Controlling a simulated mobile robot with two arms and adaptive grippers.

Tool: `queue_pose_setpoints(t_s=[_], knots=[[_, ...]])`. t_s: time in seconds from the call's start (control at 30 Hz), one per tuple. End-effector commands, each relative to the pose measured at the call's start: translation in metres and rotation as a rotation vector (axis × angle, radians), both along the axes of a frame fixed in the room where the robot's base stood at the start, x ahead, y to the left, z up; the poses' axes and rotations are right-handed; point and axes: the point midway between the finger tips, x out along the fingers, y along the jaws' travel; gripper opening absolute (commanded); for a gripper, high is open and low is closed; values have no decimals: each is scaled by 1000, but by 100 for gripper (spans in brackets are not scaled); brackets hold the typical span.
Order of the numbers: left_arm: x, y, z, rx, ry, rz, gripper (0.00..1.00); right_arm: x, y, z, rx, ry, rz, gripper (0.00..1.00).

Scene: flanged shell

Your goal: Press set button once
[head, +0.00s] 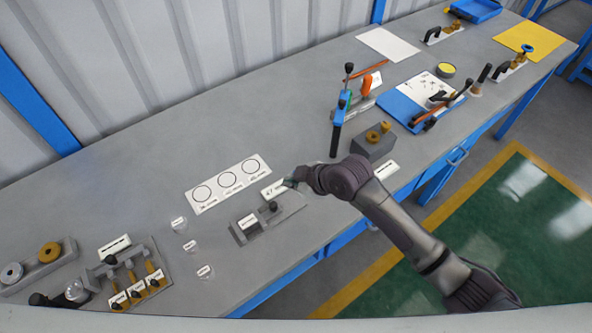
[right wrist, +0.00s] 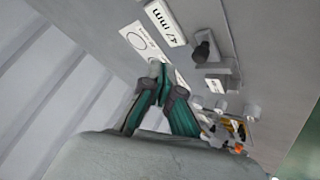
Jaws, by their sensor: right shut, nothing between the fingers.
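A grey fixture (head: 285,212) with a white label and a black knob (head: 273,206) stands at the bench's front edge. In the right wrist view the black knob (right wrist: 202,50) shows right of the fingers. A white plate reading "47 mm" (right wrist: 165,22) lies behind the fixture; it also shows in the head view (head: 273,189). I cannot make out which part is the set button. My right gripper (head: 290,183) is shut and empty, its tips close to the right end of this plate. In the right wrist view the fingertips (right wrist: 157,72) meet. My left gripper is not in view.
A white card with three circles (head: 229,183) and small clear cups (head: 179,224) lie left of the fixture. A rack with brass pieces (head: 134,284) is at the front left. A blue upright tool (head: 339,125) and brass-topped block (head: 372,145) stand right of my gripper.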

Motion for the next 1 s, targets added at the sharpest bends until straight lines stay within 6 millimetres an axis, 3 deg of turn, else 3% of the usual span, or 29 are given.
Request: queue_pose_setpoints(t_s=[0.03, 0.1, 0.33, 0.8, 1.0], knots=[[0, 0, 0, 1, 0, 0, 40, 20, -1, 4, -23, -41, 35, 0], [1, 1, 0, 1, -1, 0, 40, 41, -1, 9, -48, -89, 80, 0], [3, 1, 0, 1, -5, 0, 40, 88, -11, 22, -105, -189, 149, 0], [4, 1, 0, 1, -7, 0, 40, 97, -14, 24, -116, -207, 158, 0], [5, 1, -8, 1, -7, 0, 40, 96, -14, 15, -116, -207, 158, 0]])
